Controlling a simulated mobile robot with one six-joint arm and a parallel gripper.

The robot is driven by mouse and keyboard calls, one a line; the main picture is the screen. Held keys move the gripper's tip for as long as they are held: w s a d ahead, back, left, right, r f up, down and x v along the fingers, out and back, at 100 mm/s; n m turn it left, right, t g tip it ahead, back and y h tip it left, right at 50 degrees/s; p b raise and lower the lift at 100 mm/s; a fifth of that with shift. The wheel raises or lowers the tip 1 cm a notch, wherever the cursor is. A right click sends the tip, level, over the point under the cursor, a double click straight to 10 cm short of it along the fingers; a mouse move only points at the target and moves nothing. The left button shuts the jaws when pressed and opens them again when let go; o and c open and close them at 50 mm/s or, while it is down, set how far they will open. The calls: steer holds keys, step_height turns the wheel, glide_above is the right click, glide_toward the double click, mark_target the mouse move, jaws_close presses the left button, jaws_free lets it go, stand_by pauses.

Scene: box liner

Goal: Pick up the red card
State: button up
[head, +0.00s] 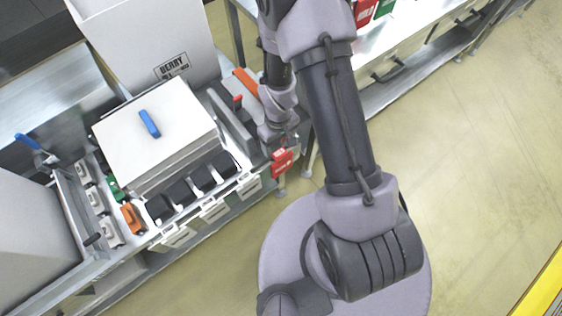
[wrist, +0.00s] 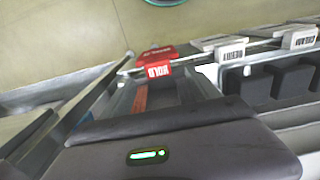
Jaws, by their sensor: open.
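The red card (head: 282,166) hangs at the front rail of the workbench, at the right end of a row of white label cards. In the wrist view the red card (wrist: 157,70) shows white lettering that seems to read HOLD, with another red part just behind it. My gripper (head: 279,134) is open, close above the red card in the head view. I see no contact, and the exact gap is hard to tell. The dark gripper body with a green light fills the lower wrist view; its fingertips are not clear there.
White label cards (head: 214,211) line the rail beside the red card. Black bins (head: 181,192) and a white box (head: 160,133) with a blue-handled tool (head: 149,123) stand behind. Another red item (head: 364,12) lies on the far bench. Floor is free at right.

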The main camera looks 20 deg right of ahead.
mark_target(279, 153)
steer(key=f+b, duration=0.1)
steer(key=f, duration=0.3)
steer(key=f+b, duration=0.1)
steer(key=f, duration=0.2)
steer(key=shift+w+d+b, duration=0.1)
steer(key=shift+w+b, duration=0.2)
steer(key=shift+r, duration=0.2)
steer(key=shift+c, duration=0.4)
jaws_close()
